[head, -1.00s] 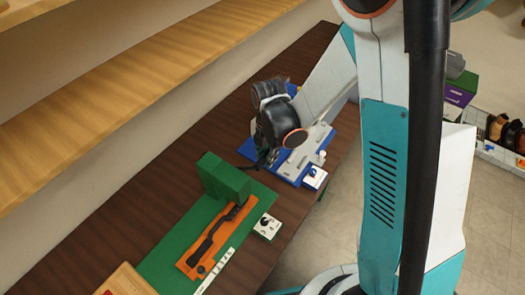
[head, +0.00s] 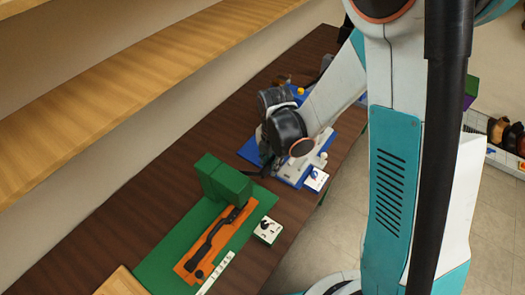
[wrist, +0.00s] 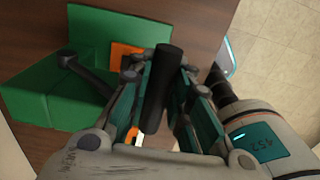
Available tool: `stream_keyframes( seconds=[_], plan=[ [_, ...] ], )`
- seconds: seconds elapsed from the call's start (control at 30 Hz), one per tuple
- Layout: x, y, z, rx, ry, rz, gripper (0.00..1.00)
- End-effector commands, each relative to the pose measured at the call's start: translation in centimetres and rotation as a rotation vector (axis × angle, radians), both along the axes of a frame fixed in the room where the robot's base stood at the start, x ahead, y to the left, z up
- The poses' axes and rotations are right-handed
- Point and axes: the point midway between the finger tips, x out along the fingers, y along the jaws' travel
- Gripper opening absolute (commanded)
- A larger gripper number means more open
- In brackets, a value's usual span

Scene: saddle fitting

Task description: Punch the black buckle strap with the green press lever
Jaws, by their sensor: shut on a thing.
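The green press (head: 222,180) stands on a green base at the back end of an orange fixture (head: 192,262). The black buckle strap (head: 212,243) lies lengthwise in the fixture, its far end running toward the press. My gripper (head: 266,168) is just beyond the press, and its fingers are mostly hidden by my wrist in the head view. In the wrist view my gripper (wrist: 160,95) is shut on the black handle of the press lever (wrist: 168,75). A dark lever rod (wrist: 88,78) lies against the green press (wrist: 60,95) at left.
A blue fixture board (head: 292,172) with white parts lies beyond the press, under my arm. A small white box with a black knob (head: 268,231) sits at the table's right edge. A wooden shelf (head: 120,85) runs along the left. A wooden tray (head: 122,282) is at the near end.

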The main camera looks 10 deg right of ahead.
Motion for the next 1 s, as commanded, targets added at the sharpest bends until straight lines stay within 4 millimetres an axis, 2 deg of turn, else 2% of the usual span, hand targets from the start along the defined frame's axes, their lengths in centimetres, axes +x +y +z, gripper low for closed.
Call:
stream_keyframes(
  seconds=[0.23,1.0],
  plan=[
    [-0.8,-0.8,-1.4,-0.003,0.003,-0.002,0.05],
    [-1.8,-1.8,-3.8,-0.004,0.004,-0.001,0.05]
  ],
)
